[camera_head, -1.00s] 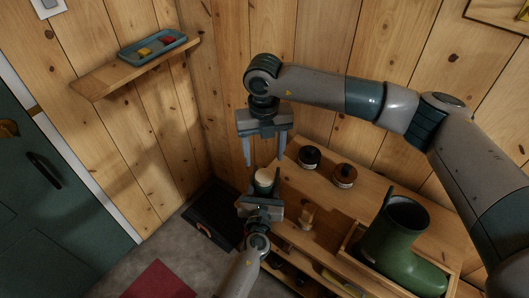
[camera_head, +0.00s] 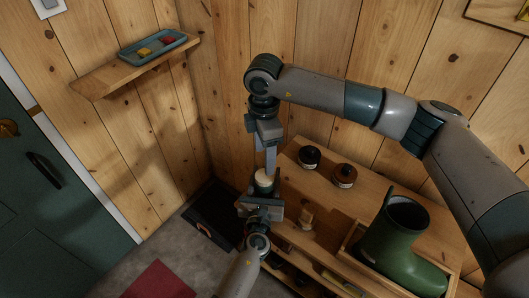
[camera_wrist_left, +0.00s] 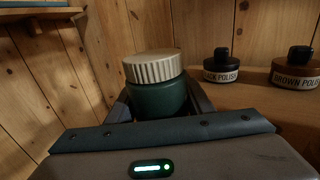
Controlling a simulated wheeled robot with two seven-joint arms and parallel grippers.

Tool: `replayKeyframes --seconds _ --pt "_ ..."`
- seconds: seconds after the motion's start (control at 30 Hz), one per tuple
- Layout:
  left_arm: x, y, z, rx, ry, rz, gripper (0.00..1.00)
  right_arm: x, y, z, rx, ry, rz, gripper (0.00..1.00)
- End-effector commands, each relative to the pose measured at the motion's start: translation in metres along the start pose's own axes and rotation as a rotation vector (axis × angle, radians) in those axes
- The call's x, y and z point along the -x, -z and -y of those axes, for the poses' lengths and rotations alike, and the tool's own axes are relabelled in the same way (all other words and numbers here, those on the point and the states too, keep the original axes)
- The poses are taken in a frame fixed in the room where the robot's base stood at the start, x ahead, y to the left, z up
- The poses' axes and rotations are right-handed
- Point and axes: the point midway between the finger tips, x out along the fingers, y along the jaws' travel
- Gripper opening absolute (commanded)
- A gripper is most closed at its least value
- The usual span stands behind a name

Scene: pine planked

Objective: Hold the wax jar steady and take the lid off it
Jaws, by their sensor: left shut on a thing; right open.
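The wax jar (camera_wrist_left: 162,101) is a dark green jar with a cream ribbed lid (camera_wrist_left: 152,67) seated on top; it looks upright in the left wrist view. In the head view the lid (camera_head: 265,177) shows pale above the jar (camera_head: 263,190). My left gripper (camera_head: 263,199) comes from below and is shut on the jar body, with fingers on both sides of it. My right gripper (camera_head: 270,170) hangs from above, open, turned so its fingers overlap in the head view. Its fingertips are just over or beside the lid; contact cannot be told.
On the wooden bench, a black polish jar (camera_head: 309,156) and a brown polish jar (camera_head: 344,175) stand to the right. A green boot (camera_head: 394,232) stands in a wooden tray farther right. A wall shelf holds a blue tray (camera_head: 152,47).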

Motion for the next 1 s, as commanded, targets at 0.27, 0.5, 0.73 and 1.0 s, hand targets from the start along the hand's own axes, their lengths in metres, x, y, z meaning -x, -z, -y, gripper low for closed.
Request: replayKeyframes --seconds 0.27,0.5,0.73,1.0 --pt "0.000 0.001 0.000 0.000 0.000 -0.001 0.00 0.000 0.000 0.000 -0.150 0.000 0.000 0.59" --pt "0.000 0.001 0.000 0.000 0.000 -0.001 0.00 0.000 0.000 0.000 -0.157 0.000 0.000 0.59" --pt "0.000 0.001 0.000 0.000 0.000 -0.001 0.00 -0.003 0.000 0.000 -0.155 0.001 0.000 0.59" --pt "0.000 0.001 0.000 0.000 0.000 -0.001 0.00 -0.025 0.000 0.001 -0.155 0.003 0.001 0.59"
